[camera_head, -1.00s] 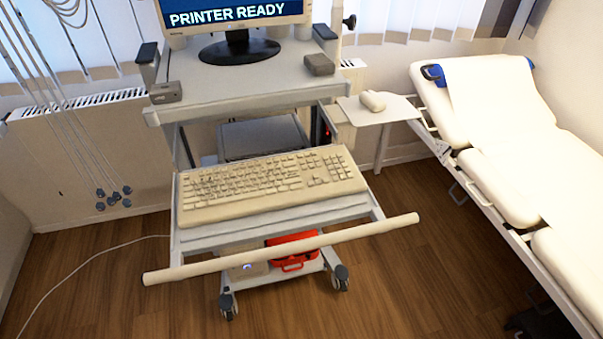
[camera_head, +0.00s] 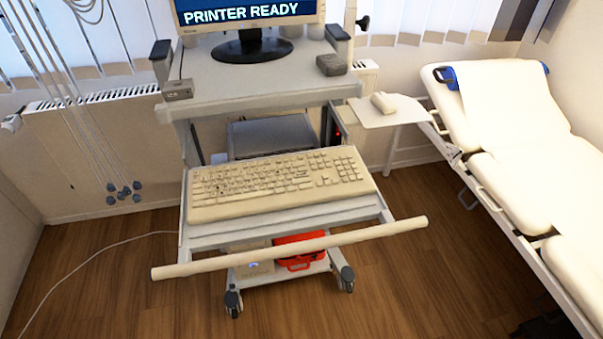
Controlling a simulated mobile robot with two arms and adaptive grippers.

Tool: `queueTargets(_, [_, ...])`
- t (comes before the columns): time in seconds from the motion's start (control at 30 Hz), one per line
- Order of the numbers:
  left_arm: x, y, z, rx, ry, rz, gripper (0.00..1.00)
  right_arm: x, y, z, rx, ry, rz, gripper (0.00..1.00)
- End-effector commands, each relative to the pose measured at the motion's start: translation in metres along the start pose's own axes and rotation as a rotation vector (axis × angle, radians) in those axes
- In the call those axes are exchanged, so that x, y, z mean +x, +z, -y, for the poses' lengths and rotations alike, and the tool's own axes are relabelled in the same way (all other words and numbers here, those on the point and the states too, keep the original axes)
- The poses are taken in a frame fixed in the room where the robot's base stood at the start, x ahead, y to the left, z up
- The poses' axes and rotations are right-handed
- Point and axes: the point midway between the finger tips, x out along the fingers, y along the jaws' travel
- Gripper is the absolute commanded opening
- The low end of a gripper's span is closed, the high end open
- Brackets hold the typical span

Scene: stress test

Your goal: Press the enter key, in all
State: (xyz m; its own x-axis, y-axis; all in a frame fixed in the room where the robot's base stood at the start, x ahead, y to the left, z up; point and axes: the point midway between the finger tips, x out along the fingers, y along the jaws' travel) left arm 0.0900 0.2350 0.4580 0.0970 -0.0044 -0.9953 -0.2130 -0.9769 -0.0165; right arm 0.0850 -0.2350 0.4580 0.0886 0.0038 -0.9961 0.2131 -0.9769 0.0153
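A beige keyboard (camera_head: 276,185) lies on the pull-out shelf of a grey wheeled cart, its keys facing up. Its enter key is too small to make out for certain; it belongs to the right part of the main key block, left of the number pad (camera_head: 334,170). A monitor (camera_head: 248,25) on the cart's top shelf reads "PRINTER READY" on blue; its upper part is cut off. Neither of my grippers shows in the head view.
A pale handle bar (camera_head: 292,248) runs across the cart's front, below the keyboard. A small side tray (camera_head: 372,114) with a white mouse (camera_head: 384,103) is at the cart's right. A padded couch (camera_head: 515,150) fills the right side. Wooden floor (camera_head: 100,270) is clear in front.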

Motion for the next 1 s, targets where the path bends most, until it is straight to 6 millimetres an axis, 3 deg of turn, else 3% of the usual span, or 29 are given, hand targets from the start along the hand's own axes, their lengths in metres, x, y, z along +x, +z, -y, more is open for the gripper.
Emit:
queueTargets(0.03, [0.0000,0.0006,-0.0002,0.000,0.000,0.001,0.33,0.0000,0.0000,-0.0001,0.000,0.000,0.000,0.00])
queueTargets(0.3, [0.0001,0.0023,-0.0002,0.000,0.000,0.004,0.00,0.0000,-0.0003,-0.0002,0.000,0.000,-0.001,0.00])
queueTargets(1.0, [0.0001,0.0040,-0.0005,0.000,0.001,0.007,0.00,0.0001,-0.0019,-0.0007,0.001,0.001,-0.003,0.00])
